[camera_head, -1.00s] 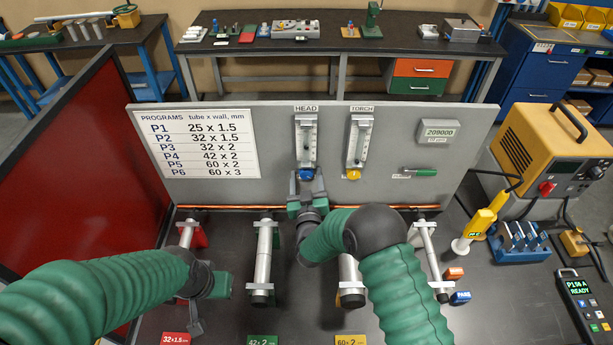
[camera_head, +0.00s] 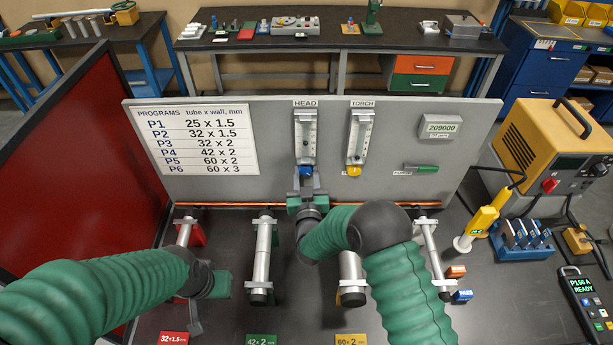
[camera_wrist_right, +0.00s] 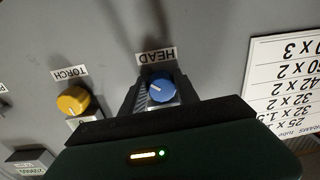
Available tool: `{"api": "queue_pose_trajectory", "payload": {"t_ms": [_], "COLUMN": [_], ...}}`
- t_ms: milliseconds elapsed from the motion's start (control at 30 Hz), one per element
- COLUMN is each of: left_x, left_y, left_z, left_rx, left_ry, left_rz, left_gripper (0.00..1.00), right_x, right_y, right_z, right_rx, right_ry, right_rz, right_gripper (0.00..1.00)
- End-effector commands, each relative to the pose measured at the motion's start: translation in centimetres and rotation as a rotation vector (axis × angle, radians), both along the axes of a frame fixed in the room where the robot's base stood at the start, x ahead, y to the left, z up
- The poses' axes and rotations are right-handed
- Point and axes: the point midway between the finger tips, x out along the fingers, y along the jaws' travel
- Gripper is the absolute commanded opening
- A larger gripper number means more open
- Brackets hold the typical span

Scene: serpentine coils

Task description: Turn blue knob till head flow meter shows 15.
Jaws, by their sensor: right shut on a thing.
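The blue knob (camera_head: 306,170) is at the foot of the HEAD flow meter (camera_head: 306,136) on the grey panel. It also shows in the right wrist view (camera_wrist_right: 160,89), with a white mark on its face. My right gripper (camera_head: 306,180) is at the blue knob, its fingers on either side, shut on it. The HEAD meter's scale shows in the head view, but its reading is too small to tell. My left gripper (camera_head: 205,310) hangs at the lower left over the bench, away from the panel; its fingers are not clear.
The TORCH flow meter (camera_head: 359,136) with its yellow knob (camera_head: 353,171) is just right of the HEAD meter. A green-handled valve (camera_head: 424,168) is further right. A copper tube (camera_head: 240,206) runs below the panel. Several tube stands are on the bench.

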Motion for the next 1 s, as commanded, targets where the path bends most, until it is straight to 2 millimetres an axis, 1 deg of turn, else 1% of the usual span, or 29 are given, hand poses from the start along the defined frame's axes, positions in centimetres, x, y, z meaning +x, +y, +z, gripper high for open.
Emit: {"api": "queue_pose_trajectory", "payload": {"t_ms": [33,300,500,733,1000], "left_x": [0.0,0.0,0.0,0.0,0.0], "left_y": [0.0,0.0,0.0,0.0,0.0], "left_z": [-1.0,-4.1,-6.0,-7.4,-7.9], "left_rx": [0.000,0.000,0.000,0.000,0.000], "left_ry": [0.000,0.000,0.000,0.000,0.000], "left_rz": [0.000,0.000,0.000,0.000,0.000], "left_gripper": [0.00,0.00,0.00,0.00,0.00], "right_x": [0.0,0.0,-0.1,0.0,0.0], "right_y": [0.1,0.2,0.3,0.3,0.4], "right_z": [-0.5,-0.6,-0.5,-0.3,-0.1], "right_rx": [0.029,0.232,0.374,0.485,0.535], "right_ry": [-0.002,-0.002,-0.002,0.000,0.001], "right_rz": [0.002,0.002,0.002,0.000,0.001], "right_gripper": [0.00,0.00,0.00,0.00,0.00]}}
